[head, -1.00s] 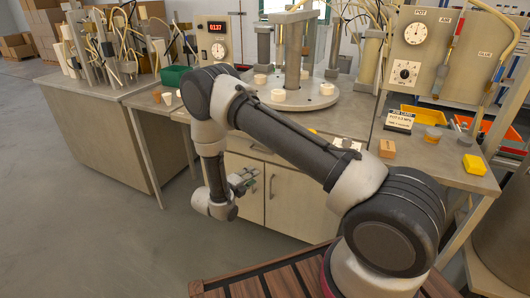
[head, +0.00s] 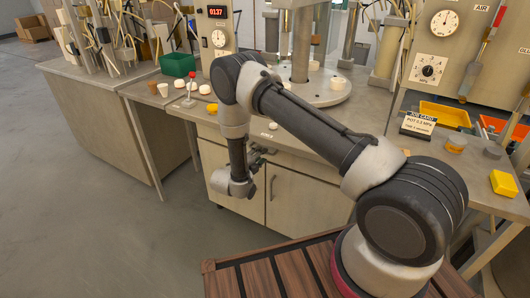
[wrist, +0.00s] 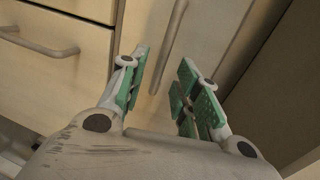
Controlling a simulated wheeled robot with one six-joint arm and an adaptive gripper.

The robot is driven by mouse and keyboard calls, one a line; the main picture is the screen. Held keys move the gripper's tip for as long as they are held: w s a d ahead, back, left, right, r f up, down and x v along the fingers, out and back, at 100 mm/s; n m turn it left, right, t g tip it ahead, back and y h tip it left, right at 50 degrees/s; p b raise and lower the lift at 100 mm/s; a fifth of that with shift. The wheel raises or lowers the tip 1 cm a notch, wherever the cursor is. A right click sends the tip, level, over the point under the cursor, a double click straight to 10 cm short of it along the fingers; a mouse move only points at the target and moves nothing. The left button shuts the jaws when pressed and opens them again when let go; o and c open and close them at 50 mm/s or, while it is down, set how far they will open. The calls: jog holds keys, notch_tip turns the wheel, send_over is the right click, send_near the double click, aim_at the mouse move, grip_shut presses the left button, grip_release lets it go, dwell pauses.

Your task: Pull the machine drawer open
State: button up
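My gripper (wrist: 163,68) is open and empty, its green-padded fingers apart. In the wrist view, a pale drawer front (wrist: 70,95) with a grey bar handle (wrist: 42,46) lies to the left of the fingers. A long upright bar handle (wrist: 173,42) on a pale panel shows just beyond the fingertips, not gripped. In the head view, my gripper (head: 258,155) is low in front of the pale cabinet (head: 300,205) under the bench. The arm hides part of the cabinet's upper front. I cannot tell whether the fingers touch it.
The bench top (head: 250,118) overhangs the cabinet and carries a round plate (head: 315,92), a job card (head: 418,124) and small cups. A green bin (head: 178,64) stands at the back left. The grey floor (head: 110,220) to the left is clear.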

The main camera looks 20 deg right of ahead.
jog(key=x, duration=0.4)
grip_shut()
